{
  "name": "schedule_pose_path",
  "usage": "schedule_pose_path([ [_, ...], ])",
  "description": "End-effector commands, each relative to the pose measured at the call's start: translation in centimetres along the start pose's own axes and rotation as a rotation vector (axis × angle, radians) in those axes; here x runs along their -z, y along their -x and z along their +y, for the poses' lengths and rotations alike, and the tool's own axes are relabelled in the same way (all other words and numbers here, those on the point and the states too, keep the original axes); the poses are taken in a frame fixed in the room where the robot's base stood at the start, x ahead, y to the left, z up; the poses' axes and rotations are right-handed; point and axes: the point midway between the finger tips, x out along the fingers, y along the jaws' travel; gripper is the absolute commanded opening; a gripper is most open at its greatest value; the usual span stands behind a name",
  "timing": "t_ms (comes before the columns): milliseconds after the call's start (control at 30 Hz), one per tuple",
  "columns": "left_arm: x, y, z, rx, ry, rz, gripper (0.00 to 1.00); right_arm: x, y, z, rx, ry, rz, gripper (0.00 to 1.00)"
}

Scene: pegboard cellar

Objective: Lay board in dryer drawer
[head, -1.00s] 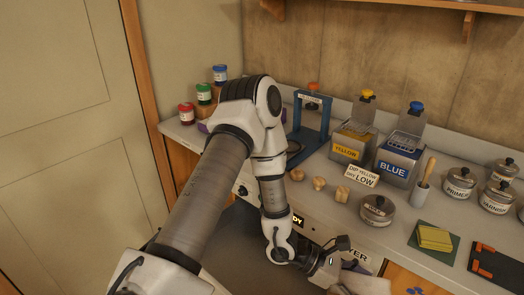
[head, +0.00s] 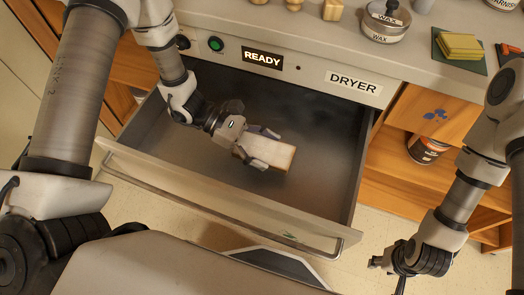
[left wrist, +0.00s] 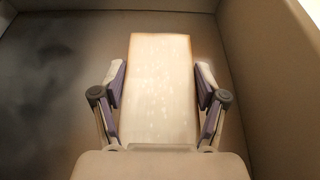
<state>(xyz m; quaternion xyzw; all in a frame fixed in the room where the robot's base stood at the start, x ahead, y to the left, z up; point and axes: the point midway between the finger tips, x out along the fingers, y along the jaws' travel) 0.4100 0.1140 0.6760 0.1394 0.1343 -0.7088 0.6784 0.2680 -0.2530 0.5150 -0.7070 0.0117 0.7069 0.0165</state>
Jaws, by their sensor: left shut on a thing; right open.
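The board (head: 272,154) is a pale, light-wood block inside the open dryer drawer (head: 318,192). My left gripper (head: 262,148) is shut on it, with a finger at each long side. In the left wrist view the board (left wrist: 162,90) lies lengthwise between the two fingers (left wrist: 160,85), with drawer walls around it. I cannot tell whether it touches the drawer floor. The drawer is grey and otherwise empty. My right gripper (head: 394,264) is open and empty, right of the drawer front. The dryer panel (head: 300,72) reads READY and DRYER.
A green button (head: 216,44) is on the panel. A labelled can (head: 428,148) stands on the shelf right of the drawer. The drawer handle (head: 230,212) sticks out over the floor.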

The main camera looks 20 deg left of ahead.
Motion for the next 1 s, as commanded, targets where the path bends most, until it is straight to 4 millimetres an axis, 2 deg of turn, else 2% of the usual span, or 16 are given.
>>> schedule_pose_path([
  [300, 4.6, -1.9, 0.0, -0.001, 0.001, 0.0, 0.34, 0.0, -0.8, 0.0, 0.0, 0.001, 0.0, 0.43],
  [667, 5.1, -2.1, 0.1, -0.003, 0.0, 0.0, 0.34, 0.0, -1.2, 0.0, 0.0, 0.001, 0.0, 0.43],
  [700, 5.0, -2.0, 0.1, -0.003, 0.0, 0.0, 0.83, 0.0, -1.1, 0.0, 0.0, 0.001, 0.0, 0.43],
  [733, 5.0, -2.0, 0.1, -0.003, 0.0, 0.0, 0.93, 0.0, -1.1, 0.0, 0.0, 0.001, 0.0, 0.43],
  [767, 5.0, -2.0, 0.1, -0.003, 0.0, 0.0, 0.97, 0.0, -1.1, 0.0, 0.0, 0.001, 0.0, 0.43],
  [1000, 4.9, -2.0, 0.1, -0.003, 0.0, 0.0, 0.97, 0.0, -1.1, 0.0, 0.0, 0.001, 0.0, 0.43],
])
